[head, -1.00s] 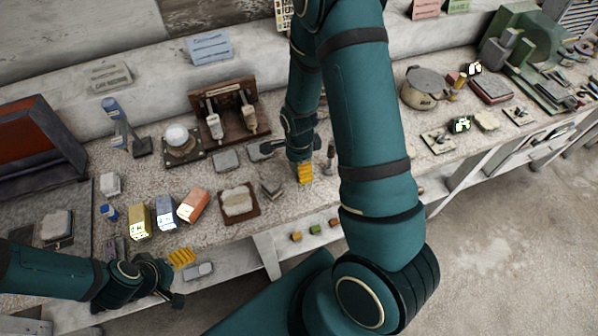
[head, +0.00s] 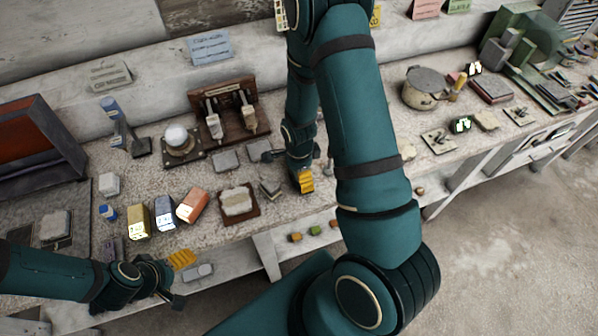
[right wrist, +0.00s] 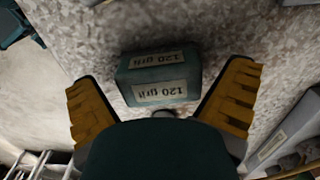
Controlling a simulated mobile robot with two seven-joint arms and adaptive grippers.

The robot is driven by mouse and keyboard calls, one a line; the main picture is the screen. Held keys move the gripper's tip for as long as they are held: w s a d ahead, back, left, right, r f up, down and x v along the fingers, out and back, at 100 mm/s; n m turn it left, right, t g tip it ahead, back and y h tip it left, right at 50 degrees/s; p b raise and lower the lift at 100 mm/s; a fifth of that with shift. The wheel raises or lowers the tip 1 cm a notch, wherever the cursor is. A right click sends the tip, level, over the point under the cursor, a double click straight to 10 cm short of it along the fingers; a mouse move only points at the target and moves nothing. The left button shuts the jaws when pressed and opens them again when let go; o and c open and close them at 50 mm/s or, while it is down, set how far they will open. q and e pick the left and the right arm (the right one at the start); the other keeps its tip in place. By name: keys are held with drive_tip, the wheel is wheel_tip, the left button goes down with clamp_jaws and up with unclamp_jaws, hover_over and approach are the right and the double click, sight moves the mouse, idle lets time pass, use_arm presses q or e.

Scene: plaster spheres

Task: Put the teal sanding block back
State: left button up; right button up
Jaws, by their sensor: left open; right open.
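The teal sanding block (right wrist: 158,75) lies on the speckled bench top in the right wrist view. Two pale labels on it read "120 grit". My right gripper (right wrist: 163,100) is open, with its yellow-padded fingers spread on either side of the block and apart from it. In the head view my right gripper (head: 304,182) is low over the bench near its front edge, and I cannot make out the block there. My left gripper (head: 182,276) is open and empty by the bench's front edge at lower left.
Yellow, blue-grey and orange boxes (head: 192,205) stand on the bench left of a brown tray (head: 254,211) with a pale slab. A wooden stand (head: 228,112) is behind. Small coloured blocks (head: 315,229) sit below the front edge. A round pot (head: 421,92) stands farther right.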

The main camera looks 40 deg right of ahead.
drive_tip(key=shift+r, duration=0.15)
drive_tip(key=shift+r, duration=0.25)
wheel_tip(320, 180, up, 12)
drive_tip(key=p, duration=0.2)
drive_tip(key=a+f+n, duration=0.2)
drive_tip(key=a+f+n+y, duration=0.1)
drive_tip(key=a+f+n, duration=0.1)
drive_tip(key=a+n, duration=0.1)
drive_tip(key=s+a+f+n, duration=0.1)
drive_tip(key=a+f+n, duration=0.1)
drive_tip(key=a+n, duration=0.1)
drive_tip(key=shift+s+f+t, duration=0.1)
drive_tip(key=shift+f+t, duration=0.2)
drive_tip(key=shift+t, duration=0.1)
drive_tip(key=s+a+f+n+y, duration=0.1)
drive_tip(key=a+n, duration=0.2)
drive_tip(key=s+a+f+n, duration=0.1)
drive_tip(key=a+n, duration=0.2)
drive_tip(key=a, duration=0.1)
drive_tip(key=s+a+f+n+t+y, duration=0.1)
drive_tip(key=a+f+n, duration=0.1)
drive_tip(key=a+n, duration=0.1)
drive_tip(key=shift+s+a+n+y, duration=0.2)
drive_tip(key=shift+n+y, duration=0.1)
drive_tip(key=shift+n, duration=0.2)
drive_tip(key=shift+s+a+n, duration=0.2)
drive_tip(key=shift+a+n, duration=0.4)
